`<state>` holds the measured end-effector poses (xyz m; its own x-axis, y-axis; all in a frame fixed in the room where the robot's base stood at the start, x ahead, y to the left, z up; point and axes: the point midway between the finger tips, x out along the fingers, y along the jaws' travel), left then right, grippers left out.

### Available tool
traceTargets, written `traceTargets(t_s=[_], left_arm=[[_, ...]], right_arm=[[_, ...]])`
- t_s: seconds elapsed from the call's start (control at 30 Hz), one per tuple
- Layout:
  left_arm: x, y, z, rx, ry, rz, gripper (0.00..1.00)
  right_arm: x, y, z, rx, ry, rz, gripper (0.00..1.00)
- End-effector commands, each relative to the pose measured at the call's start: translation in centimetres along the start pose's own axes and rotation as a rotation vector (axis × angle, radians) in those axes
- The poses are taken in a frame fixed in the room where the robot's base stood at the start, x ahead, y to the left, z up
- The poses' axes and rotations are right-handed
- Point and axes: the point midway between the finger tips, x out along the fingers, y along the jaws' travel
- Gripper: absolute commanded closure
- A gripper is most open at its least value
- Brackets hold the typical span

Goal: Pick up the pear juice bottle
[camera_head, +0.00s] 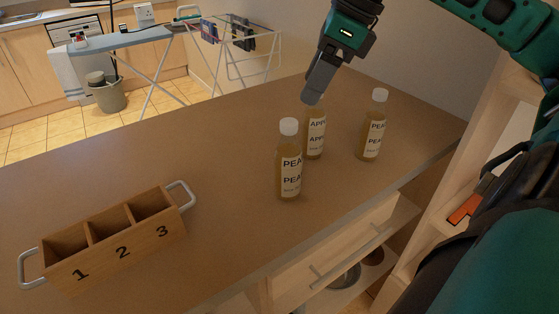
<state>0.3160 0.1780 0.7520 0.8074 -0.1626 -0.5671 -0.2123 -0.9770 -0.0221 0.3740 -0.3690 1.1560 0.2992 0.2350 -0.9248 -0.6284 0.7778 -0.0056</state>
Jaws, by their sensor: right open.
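Three capped bottles of yellowish juice stand upright on the brown counter. The front bottle (289,168) and the right bottle (373,132) both have labels starting "PEA"; the rest of the word is too unclear to read, so I cannot tell which is pear. The bottle between and behind them (315,140) has a label starting "APP", and its top is hidden by my right gripper. My right gripper (314,97) is open, pointing down at the top of the "APP" bottle; I cannot tell whether they touch. My left gripper is out of view.
A wooden box (112,240) with compartments numbered 1, 2 and 3 and metal handles stands at the left of the counter (235,235). The counter between box and bottles is clear. An ironing board (135,37) and drying rack stand beyond.

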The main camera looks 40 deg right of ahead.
Motion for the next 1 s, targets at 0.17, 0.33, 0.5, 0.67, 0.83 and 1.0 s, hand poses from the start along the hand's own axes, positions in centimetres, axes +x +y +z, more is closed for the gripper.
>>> traceTargets(t_s=[0.17,0.33,0.5,0.67,0.83,1.0], left_arm=[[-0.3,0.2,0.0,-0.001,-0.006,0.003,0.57],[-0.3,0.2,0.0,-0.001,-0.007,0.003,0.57],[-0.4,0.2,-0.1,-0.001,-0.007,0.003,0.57],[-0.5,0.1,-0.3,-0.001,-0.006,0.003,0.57],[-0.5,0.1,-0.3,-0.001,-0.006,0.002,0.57],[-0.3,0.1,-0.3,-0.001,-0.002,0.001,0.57]], right_arm=[[3.5,0.0,-0.1,0.001,0.005,0.004,0.36],[5.0,0.0,0.0,0.001,0.0,0.004,0.36],[5.6,0.0,0.1,0.002,0.0,0.005,0.36],[6.9,-0.3,0.1,0.002,0.004,0.005,0.36],[8.7,-0.7,0.2,0.003,0.004,0.006,0.36],[10.1,-0.7,0.2,0.003,0.001,0.005,0.36]])
